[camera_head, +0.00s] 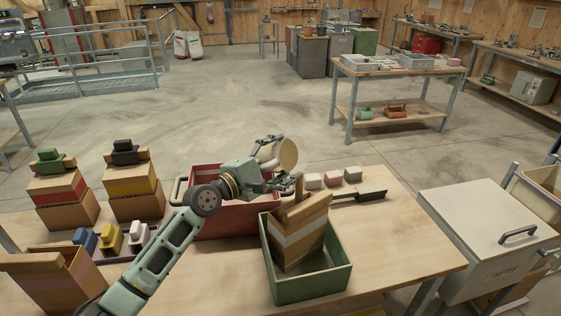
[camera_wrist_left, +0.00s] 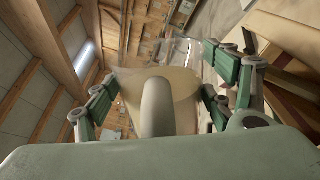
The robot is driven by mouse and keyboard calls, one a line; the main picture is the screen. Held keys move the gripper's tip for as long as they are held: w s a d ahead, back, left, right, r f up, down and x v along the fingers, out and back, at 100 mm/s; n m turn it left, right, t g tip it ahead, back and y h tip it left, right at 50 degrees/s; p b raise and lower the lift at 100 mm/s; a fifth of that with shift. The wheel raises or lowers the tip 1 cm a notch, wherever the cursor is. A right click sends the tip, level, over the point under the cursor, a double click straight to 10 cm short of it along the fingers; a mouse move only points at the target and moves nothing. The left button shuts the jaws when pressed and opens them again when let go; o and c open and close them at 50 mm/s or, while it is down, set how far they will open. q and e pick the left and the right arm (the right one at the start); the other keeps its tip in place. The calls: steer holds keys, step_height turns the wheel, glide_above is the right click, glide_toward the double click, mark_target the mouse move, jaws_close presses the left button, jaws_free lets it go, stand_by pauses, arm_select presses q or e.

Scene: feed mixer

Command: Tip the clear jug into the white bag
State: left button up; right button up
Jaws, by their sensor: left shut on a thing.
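My left gripper (camera_head: 268,172) reaches over the red crate and is shut on the clear jug (camera_head: 288,154). The jug holds beige feed and looks tilted; I see no stream leaving it. In the left wrist view the jug (camera_wrist_left: 180,52) is between the green fingers (camera_wrist_left: 165,85), with its handle toward the camera. A brown paper bag with a white band (camera_head: 298,238) leans, open, in the green crate (camera_head: 315,288). It is below and slightly right of the jug. I see no all-white bag on the table. My right gripper is out of view.
The red crate (camera_head: 240,222) stands behind my left arm. Bags with red (camera_head: 62,190) and yellow (camera_head: 135,190) bands stand at left, with small coloured blocks before them. A dark-bladed tool (camera_head: 362,195) and pale blocks lie behind the green crate. The table's right side is clear.

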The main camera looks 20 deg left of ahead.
mark_target(294, 171)
arm_select(q)
steer(key=shift+s+d+f+m+b, duration=0.1)
steer(key=shift+d+f+m+b, duration=0.1)
steer(key=shift+f+m+b, duration=0.5)
steer(key=shift+s+d+f+m+b, duration=0.1)
steer(key=shift+d+f+m+b, duration=0.15)
steer(key=shift+m+b, duration=0.3)
steer(key=shift+s+d+f+m+b, duration=0.1)
steer(key=shift+f+m+b, duration=0.2)
steer(key=shift+m+b, duration=0.2)
steer(key=shift+s+d+f+m+b, duration=0.1)
steer(key=shift+d+f+m+b, duration=0.25)
steer(key=shift+m, duration=0.6)
steer(key=shift+s+d+m, duration=0.1)
steer(key=shift+d+m, duration=0.05)
steer(key=shift+m, duration=0.45)
steer(key=shift+s+d+r+m+p, duration=0.25)
steer(key=shift+d+m+p, duration=0.25)
steer(key=shift+m, duration=0.4)
steer(key=shift+s+d+m+p, duration=0.15)
steer(key=shift+d+m, duration=0.1)
steer(key=shift+m, duration=0.4)
steer(key=shift+s+d+m+p, duration=0.15)
steer(key=shift+d+m, duration=0.1)
steer(key=shift+m, duration=0.4)
steer(key=shift+w, duration=0.1)
